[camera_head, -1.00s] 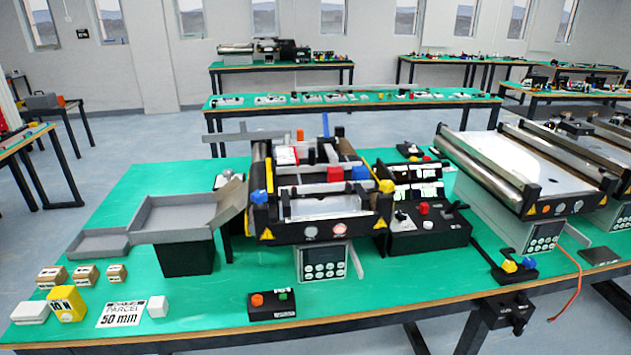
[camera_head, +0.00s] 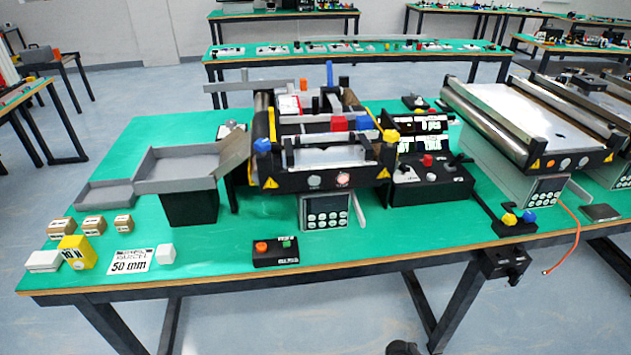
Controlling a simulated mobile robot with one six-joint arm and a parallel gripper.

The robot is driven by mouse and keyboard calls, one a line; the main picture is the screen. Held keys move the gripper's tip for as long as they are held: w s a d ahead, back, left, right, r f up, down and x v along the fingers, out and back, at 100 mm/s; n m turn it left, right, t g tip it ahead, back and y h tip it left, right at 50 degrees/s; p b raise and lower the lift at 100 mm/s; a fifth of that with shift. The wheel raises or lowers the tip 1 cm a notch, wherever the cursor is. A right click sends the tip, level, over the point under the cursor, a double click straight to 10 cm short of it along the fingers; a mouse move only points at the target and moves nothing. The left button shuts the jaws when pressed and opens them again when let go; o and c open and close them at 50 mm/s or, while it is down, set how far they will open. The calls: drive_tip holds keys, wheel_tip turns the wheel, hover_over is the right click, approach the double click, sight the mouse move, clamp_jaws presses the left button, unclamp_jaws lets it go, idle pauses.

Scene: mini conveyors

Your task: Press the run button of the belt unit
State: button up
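The belt unit (camera_head: 270,182) stands in the middle of the green table, with dark side frames, yellow warning triangles and blue and yellow corner knobs. Its front panel has a pale round button (camera_head: 314,181) and a red-lit round button (camera_head: 342,180). Below hangs a grey keypad box (camera_head: 325,211). A small black box (camera_head: 262,260) near the front edge carries an orange-red button (camera_head: 262,246) and a green button (camera_head: 287,243). The labels are too small to read, so I cannot tell which is the run button. My gripper is not in view.
A grey tray chute (camera_head: 178,184) and small cartons lie left of the unit. A black control box (camera_head: 432,195) with a red knob stands to its right. A second conveyor (camera_head: 520,130) is farther right. The table's front strip around the small black box is mostly clear.

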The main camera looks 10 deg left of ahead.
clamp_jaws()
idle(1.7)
